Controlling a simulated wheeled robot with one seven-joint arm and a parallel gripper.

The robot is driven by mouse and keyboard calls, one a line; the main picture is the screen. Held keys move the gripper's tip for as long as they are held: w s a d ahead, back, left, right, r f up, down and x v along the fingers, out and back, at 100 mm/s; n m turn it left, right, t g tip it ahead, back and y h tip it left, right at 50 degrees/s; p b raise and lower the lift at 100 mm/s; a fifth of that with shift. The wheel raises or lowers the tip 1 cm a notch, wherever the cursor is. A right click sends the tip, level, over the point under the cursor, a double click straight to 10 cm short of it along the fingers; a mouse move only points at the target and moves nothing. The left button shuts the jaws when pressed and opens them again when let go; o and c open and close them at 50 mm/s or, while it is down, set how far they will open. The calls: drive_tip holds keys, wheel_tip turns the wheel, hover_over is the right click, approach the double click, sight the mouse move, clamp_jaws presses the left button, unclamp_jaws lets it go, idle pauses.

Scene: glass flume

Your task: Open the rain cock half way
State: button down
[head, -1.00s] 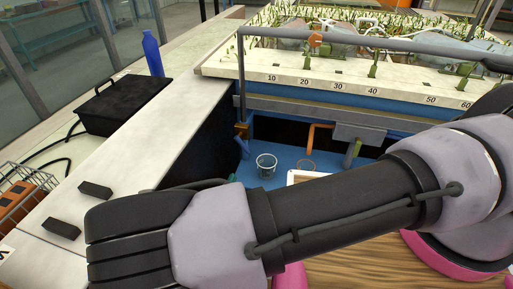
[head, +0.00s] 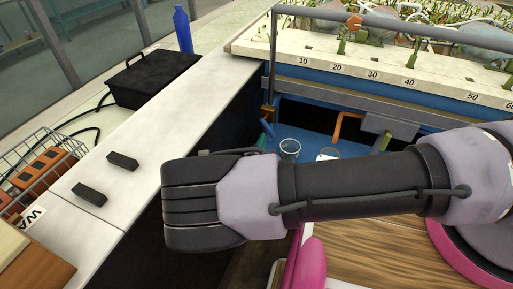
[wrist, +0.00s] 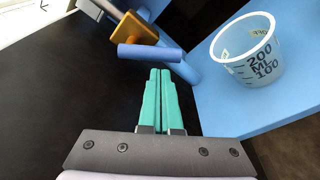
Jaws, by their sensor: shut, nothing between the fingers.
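A brass cock (wrist: 134,27) with a blue lever handle (wrist: 150,53) shows at the top of the wrist view. In the head view the brass body (head: 267,112) sits at the left corner of the flume's underside, with the blue handle (head: 267,128) slanting below it. My gripper (wrist: 161,72) has its teal fingers shut together and empty. Their tips are just below the handle in the wrist view; I cannot tell whether they touch it. In the head view my arm hides most of the gripper.
A clear measuring beaker (wrist: 246,50) stands on the blue shelf (wrist: 215,105), right of my fingers; an orange pipe (head: 339,125) is farther right.

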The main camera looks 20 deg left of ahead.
drive_tip(key=shift+w+d+r, duration=0.15)
drive_tip(key=shift+w+d, duration=0.1)
drive_tip(key=shift+w+d+r+n, duration=0.35)
drive_tip(key=shift+d+r+n, duration=0.15)
drive_tip(key=shift+d, duration=0.05)
drive_tip(key=shift+h, duration=0.3)
